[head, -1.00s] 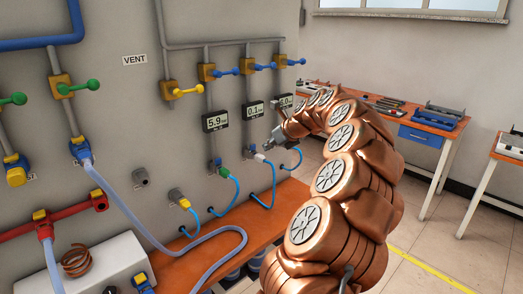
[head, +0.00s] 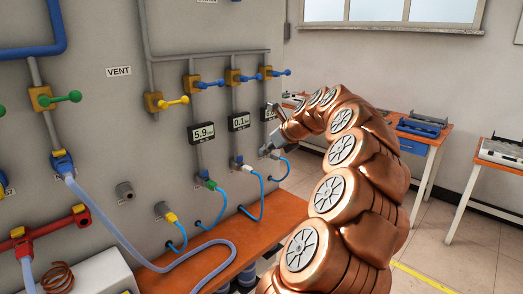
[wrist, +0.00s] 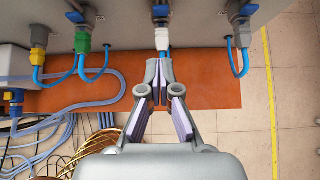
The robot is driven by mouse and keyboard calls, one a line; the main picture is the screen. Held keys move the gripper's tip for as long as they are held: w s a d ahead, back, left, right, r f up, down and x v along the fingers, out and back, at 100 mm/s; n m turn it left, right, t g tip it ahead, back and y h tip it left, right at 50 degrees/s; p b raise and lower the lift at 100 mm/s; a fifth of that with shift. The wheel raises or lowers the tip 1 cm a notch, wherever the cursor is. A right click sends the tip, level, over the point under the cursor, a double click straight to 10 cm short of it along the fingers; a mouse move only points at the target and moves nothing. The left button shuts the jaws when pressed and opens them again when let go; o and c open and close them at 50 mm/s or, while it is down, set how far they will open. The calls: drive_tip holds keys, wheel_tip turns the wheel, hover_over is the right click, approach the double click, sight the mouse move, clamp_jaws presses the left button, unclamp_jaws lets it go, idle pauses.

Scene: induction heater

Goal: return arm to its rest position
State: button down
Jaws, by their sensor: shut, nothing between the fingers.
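My copper-coloured arm curves up from the bottom right of the head view. My gripper (head: 270,150) is at its far end, close to the wall panel (head: 75,140). In the wrist view my gripper (wrist: 159,66) has its fingertips together with nothing between them. The tips appear just below the white hose connector (wrist: 163,38); I cannot tell the exact gap. The green connector (wrist: 83,42) and the grey connector (wrist: 243,36) lie to either side.
An orange shelf (head: 283,215) runs below the panel, and blue hoses hang over it. A workbench with a blue drawer (head: 414,146) stands behind my arm. Another bench (head: 503,150) is at the right. Open tiled floor (head: 440,240) lies to the right.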

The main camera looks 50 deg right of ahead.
drive_tip(key=shift+a, duration=0.1)
drive_tip(key=a+f+n+g+y, duration=0.1)
drive_tip(key=a+n+g+y, duration=0.1)
drive_tip(key=a+n, duration=1.1)
drive_tip(key=a+f+n+g+y, duration=0.2)
drive_tip(key=a+n, duration=0.2)
drive_tip(key=a, duration=1.6)
drive_tip(key=s+a+f+n+g+h+p, duration=0.1)
drive_tip(key=s+a+f+n+g, duration=0.35)
drive_tip(key=s+a+n, duration=0.7)
drive_tip(key=s+a+f+n+g+h, duration=0.1)
drive_tip(key=s+f+n, duration=0.2)
drive_tip(key=s, duration=0.4)
drive_tip(key=s+a+f+n+g+h, duration=0.1)
drive_tip(key=s+f+n, duration=0.3)
drive_tip(key=s, duration=0.4)
drive_tip(key=shift+s+n+g, duration=0.3)
drive_tip(key=shift+n+g, duration=0.15)
drive_tip(key=shift+n, duration=0.3)
